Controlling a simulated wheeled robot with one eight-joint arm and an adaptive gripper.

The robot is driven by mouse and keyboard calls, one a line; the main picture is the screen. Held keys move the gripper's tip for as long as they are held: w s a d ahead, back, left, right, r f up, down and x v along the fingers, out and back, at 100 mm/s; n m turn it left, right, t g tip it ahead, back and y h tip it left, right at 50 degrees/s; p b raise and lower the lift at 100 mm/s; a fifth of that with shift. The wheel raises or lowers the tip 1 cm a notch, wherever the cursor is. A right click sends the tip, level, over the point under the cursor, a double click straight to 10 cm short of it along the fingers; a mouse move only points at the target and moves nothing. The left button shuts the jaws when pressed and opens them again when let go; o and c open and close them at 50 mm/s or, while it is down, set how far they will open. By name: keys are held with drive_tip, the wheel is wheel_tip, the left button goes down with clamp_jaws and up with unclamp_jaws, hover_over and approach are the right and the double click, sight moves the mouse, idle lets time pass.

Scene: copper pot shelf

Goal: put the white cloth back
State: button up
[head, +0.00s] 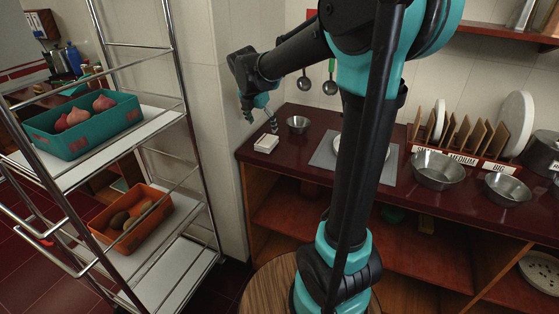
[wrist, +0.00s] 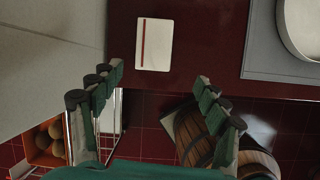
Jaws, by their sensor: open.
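The white cloth (head: 266,143) lies folded flat on the dark red counter (head: 300,160), near its left end. In the wrist view the cloth (wrist: 160,44) is a white rectangle with a red stripe along its left side. My gripper (head: 261,120) is open and empty above the counter's left end, with its fingers pointing down. In the wrist view the spread fingers of my gripper (wrist: 159,80) are apart from the cloth, which shows beyond the gap between them.
A small metal bowl (head: 298,125) stands right of the cloth. A grey mat (head: 325,151) with a plate, a wooden rack (head: 450,134) and metal bowls (head: 438,170) are farther right. A wheeled shelf (head: 165,118) with a teal crate (head: 84,133) and an orange crate (head: 131,217) stands left.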

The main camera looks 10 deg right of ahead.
drive_tip(key=s+d+f+m, duration=0.2)
drive_tip(key=s+f+m, duration=0.3)
drive_tip(key=s+m, duration=0.3)
drive_tip(key=s+d+f+m+y, duration=0.1)
drive_tip(key=s+d+f+m, duration=0.1)
drive_tip(key=s+f+m, duration=0.3)
drive_tip(key=s+d+f+m+y, duration=0.1)
drive_tip(key=s+f+m, duration=0.4)
drive_tip(key=s+m, duration=0.7)
drive_tip(key=shift+d+f+m+t, duration=0.35)
drive_tip(key=shift+d+m, duration=0.45)
drive_tip(key=shift+m, duration=0.3)
